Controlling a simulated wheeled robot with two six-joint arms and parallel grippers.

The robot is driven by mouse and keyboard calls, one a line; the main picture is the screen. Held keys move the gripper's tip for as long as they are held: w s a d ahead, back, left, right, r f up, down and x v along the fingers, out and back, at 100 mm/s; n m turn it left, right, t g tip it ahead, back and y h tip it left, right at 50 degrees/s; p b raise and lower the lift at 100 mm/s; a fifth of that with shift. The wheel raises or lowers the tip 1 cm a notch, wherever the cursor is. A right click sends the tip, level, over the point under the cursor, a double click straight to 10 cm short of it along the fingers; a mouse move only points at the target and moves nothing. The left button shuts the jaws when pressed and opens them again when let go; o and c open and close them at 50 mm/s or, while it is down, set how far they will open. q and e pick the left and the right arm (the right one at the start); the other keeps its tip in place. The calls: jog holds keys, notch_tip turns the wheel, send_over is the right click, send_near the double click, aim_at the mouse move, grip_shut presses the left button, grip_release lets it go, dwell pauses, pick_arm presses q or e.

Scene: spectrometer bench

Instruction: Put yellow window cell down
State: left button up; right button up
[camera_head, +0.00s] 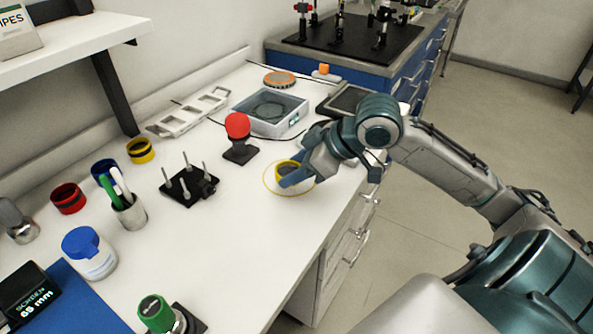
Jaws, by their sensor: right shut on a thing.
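The yellow window cell (286,166), a short ring with a yellow rim and dark inside, is between the fingers of my right gripper (294,179). The gripper is shut on it and hides part of its side. The cell is over or on a pale round spot with a thin yellow outline (268,186) near the bench's right edge. I cannot tell whether the cell touches the bench. My left gripper is not in view.
A red-ball post (238,126) and a black base with pegs (188,184) stand to the left. A grey box (270,110) and a dark-topped device (343,100) stand behind. Yellow-black (140,151), red (68,198) and blue (103,170) rings lie farther left. The white bench (225,250) is clear in front.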

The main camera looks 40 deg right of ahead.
aim_at(296, 166)
jog(key=w+d, duration=0.1)
jog(key=w, duration=0.1)
jog(key=w+d, duration=0.1)
jog(key=shift+w+d+f, duration=0.25)
jog(key=shift+w+d, duration=0.1)
jog(key=shift+w, duration=0.05)
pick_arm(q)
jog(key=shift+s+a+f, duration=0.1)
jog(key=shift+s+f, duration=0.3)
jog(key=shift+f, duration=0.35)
pick_arm(e)
jog(key=shift+f, duration=1.7)
jog(key=o, duration=1)
jog(key=shift+f, duration=0.15)
